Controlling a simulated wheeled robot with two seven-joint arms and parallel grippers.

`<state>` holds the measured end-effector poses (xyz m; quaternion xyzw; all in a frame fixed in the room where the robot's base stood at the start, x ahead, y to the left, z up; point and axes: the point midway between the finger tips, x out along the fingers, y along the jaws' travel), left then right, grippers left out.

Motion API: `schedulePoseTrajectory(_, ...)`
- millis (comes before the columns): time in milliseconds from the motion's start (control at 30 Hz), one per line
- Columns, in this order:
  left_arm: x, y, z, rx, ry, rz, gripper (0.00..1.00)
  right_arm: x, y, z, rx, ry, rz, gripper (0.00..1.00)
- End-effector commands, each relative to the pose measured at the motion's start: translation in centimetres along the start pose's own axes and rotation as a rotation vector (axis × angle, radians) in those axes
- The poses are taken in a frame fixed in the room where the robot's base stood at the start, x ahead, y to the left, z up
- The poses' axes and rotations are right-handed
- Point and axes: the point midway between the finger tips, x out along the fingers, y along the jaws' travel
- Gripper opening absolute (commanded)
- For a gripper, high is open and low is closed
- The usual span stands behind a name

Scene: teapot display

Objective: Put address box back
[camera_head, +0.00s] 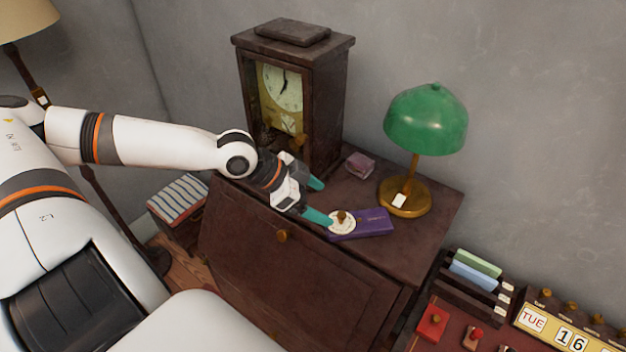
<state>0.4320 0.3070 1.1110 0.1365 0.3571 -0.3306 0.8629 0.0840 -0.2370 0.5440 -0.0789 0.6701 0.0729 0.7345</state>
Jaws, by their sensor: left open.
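My left gripper (318,201) reaches in from the left over the front edge of the wooden cabinet (428,224). Its two teal fingertips are apart with nothing between them. Just right of the nearer fingertip lies a flat purple box (374,222). A round cream disc (339,226) with a brass knob is at the purple box's left end. I cannot tell whether the fingertip touches the disc. A small mauve box (360,165) sits farther back on the cabinet top. No label marks either box clearly as the address box. My right gripper is not in view.
A tall wooden clock (320,100) stands behind the gripper, with a dark flat object on top. A green-shaded brass lamp (425,122) stands at the back right. A striped box (178,198) is at left. A lower desk holds a file rack (474,276) and a calendar (565,332).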

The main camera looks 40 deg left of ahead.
Motion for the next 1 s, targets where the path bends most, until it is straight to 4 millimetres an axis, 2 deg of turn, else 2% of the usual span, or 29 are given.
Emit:
schedulePoseTrajectory(233, -0.90, -0.03, 0.01, -0.001, 0.002, 0.002, 0.81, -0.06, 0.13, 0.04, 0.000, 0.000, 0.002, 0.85)
schedulePoseTrajectory(1000, -0.95, 0.00, 0.06, -0.002, 0.001, 0.003, 0.81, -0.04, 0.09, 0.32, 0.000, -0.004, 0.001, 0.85)
